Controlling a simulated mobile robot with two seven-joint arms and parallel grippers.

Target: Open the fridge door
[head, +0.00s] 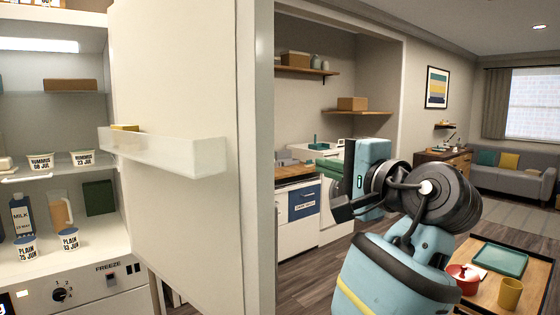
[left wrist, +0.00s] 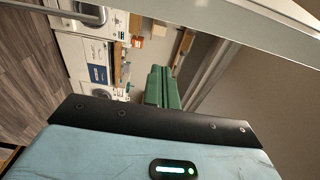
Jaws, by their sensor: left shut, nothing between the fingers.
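The fridge (head: 90,290) stands at the left of the head view, with its lit inside showing. Its white door (head: 190,75) is swung wide open, its inner face and clear door shelf (head: 165,150) turned toward me. My left gripper (head: 328,167) is to the right of the door's outer edge, apart from it in the picture. Its green fingers are shut together and empty, as the left wrist view also shows (left wrist: 162,88). The door's handle is hidden. My right gripper is in neither view.
Inside the fridge are a milk carton (head: 22,217), a jug (head: 60,212) and several labelled cups. Beyond the door are a counter (head: 295,172) and wall shelves. A low wooden table (head: 485,295) with a green tray (head: 499,260) stands at lower right.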

